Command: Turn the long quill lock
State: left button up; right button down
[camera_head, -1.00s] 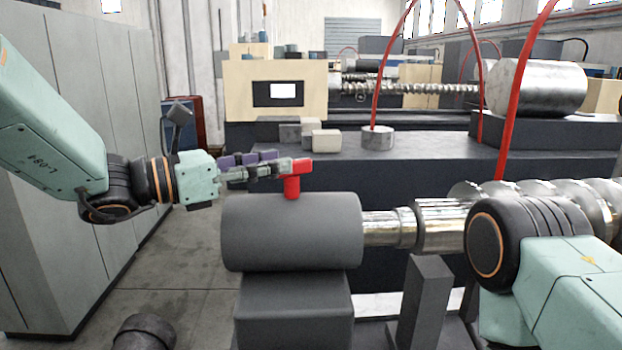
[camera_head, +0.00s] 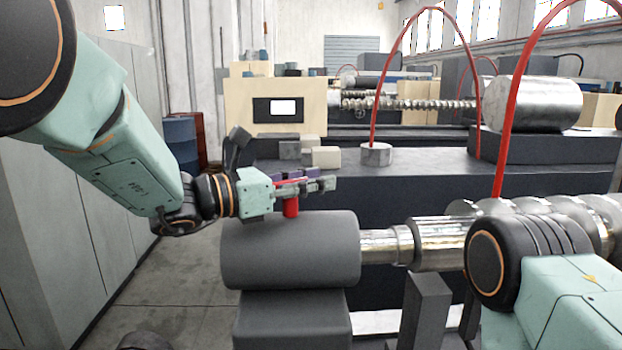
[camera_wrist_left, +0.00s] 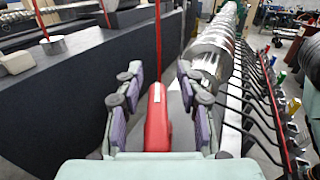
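The red quill lock (camera_head: 291,207) stands upright on top of the grey cylinder (camera_head: 290,250). In the left wrist view the red lock handle (camera_wrist_left: 157,118) lies lengthwise between the two purple-padded fingers of my left gripper (camera_wrist_left: 160,95). The fingers are spread, with a gap on each side of the handle. My right gripper is out of view; only part of my right arm shows at the lower right.
A shiny metal shaft (camera_head: 437,243) runs right from the cylinder. Red hoses (camera_head: 507,130) arch over the dark machine bed (camera_head: 420,190) behind. Small blocks (camera_head: 322,157) sit on that bed. A grey cabinet (camera_head: 60,230) stands at the left, with open floor between.

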pick_arm(q)
jog(key=shift+w, duration=0.1)
jog(key=shift+c, duration=0.2)
jog(key=shift+a+f, duration=0.1)
jog(key=c, duration=0.3)
grip_shut()
